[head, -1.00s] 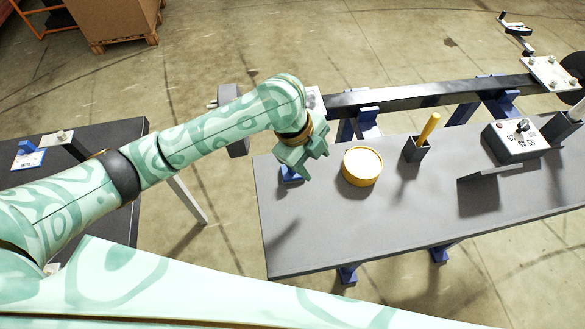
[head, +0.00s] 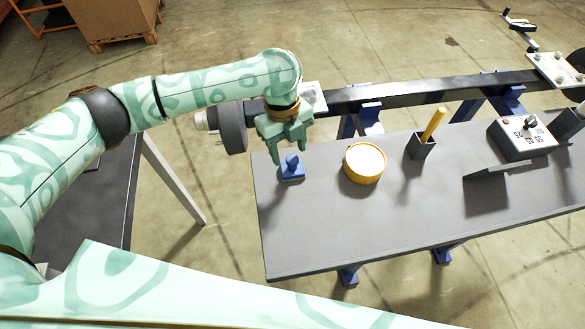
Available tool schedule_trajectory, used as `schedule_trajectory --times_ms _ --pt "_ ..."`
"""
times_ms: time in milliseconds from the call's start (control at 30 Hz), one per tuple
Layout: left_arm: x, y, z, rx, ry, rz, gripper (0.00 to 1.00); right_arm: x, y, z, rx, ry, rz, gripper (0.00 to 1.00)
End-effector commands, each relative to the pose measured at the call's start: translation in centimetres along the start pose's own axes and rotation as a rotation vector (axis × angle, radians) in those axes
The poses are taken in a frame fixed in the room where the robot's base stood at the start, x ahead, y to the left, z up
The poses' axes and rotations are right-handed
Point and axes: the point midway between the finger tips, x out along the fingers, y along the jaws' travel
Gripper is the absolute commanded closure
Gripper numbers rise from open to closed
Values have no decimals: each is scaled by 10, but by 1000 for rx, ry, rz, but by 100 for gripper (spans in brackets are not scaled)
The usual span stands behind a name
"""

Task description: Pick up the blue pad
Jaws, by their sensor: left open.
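The blue pad (head: 291,172) is a small blue block with a knob on top. It sits at the far left corner of the grey table (head: 330,235). My left gripper (head: 290,160) points down just above the pad, its fingers open and apart on the picture. The fingertips are close to the knob; I cannot tell whether they touch it. My right gripper is not in view.
A yellow round tin (head: 364,163) stands to the right of the pad. Beyond it are a dark holder with a yellow stick (head: 434,124) and a grey control box (head: 522,137). A black beam (head: 420,92) runs behind the table. The front of the table is clear.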

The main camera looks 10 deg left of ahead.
Motion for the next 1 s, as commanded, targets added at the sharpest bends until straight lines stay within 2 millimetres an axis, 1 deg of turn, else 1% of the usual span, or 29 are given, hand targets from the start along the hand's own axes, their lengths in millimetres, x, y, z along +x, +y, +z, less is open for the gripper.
schedule_trajectory --times_ms 133,300,400,600,633,667,700,767,800,1000 --pt "13 -3 1 -1 2 1 48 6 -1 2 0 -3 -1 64" --pt "42 -8 4 0 3 3 48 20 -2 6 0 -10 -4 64" --pt "53 -7 4 0 1 1 48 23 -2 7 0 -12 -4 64" --pt "52 -8 4 0 -1 -1 48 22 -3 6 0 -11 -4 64" --pt "52 -8 4 0 -1 -1 53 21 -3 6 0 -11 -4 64" --pt "52 -8 4 0 -1 -1 62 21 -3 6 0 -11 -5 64" --pt "52 -8 4 0 -1 -1 73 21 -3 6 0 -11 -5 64" --pt "52 -8 4 0 -1 -1 90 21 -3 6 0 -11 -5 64" --pt "52 -8 4 0 -1 -1 96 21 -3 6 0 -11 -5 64" --pt "52 -8 4 0 -2 -1 96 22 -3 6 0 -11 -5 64"
